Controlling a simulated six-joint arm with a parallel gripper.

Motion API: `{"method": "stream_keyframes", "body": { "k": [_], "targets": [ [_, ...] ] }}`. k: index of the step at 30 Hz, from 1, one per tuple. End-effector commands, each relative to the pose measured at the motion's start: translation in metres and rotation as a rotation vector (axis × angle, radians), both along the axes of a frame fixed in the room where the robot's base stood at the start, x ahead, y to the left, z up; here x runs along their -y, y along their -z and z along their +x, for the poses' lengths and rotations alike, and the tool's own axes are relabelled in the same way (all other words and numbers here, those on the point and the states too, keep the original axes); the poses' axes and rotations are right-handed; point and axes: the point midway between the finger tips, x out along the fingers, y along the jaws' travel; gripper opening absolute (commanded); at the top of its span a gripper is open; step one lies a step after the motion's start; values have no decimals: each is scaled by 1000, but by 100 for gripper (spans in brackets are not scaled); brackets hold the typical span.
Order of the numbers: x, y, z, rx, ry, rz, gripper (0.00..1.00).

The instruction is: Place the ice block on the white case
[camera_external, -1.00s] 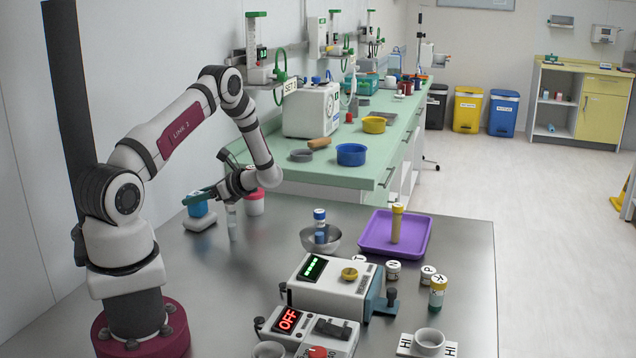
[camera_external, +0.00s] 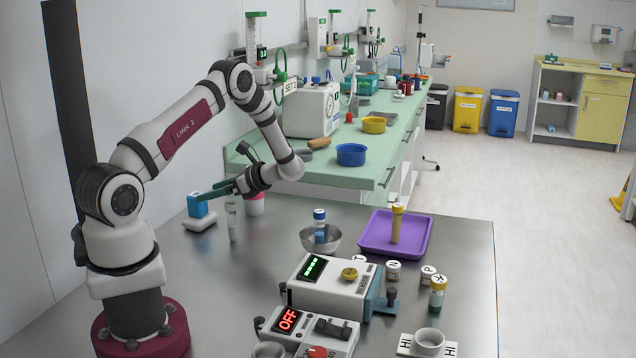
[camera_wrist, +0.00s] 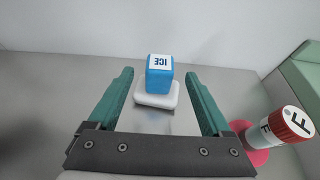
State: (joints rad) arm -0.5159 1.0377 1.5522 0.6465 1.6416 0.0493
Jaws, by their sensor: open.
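The blue ice block (camera_external: 197,206), with a white label reading ICE on top, rests on the white case (camera_external: 200,224) at the far left of the steel table. In the wrist view the ice block (camera_wrist: 160,74) sits upright on the white case (camera_wrist: 157,94), which shows around its lower edge. My gripper (camera_external: 205,191) is open and empty, just to the right of and above the block. In the wrist view my gripper (camera_wrist: 158,88) has its green fingers spread wide, with the block beyond and between them, apart from both.
A metal bowl (camera_external: 334,240) and a purple tray (camera_external: 420,235) lie further right.

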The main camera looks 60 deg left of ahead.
Motion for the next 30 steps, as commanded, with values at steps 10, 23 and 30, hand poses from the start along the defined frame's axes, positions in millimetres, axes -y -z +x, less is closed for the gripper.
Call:
{"method": "stream_keyframes", "body": {
  "k": [10, 23, 30],
  "targets": [
    [40, -24, 40, 0, 1, 0, 83],
    [177, -137, 5, 447, -78, -175, 83],
    [302, -153, -85, 843, -162, -452, 83]
  ]
}}
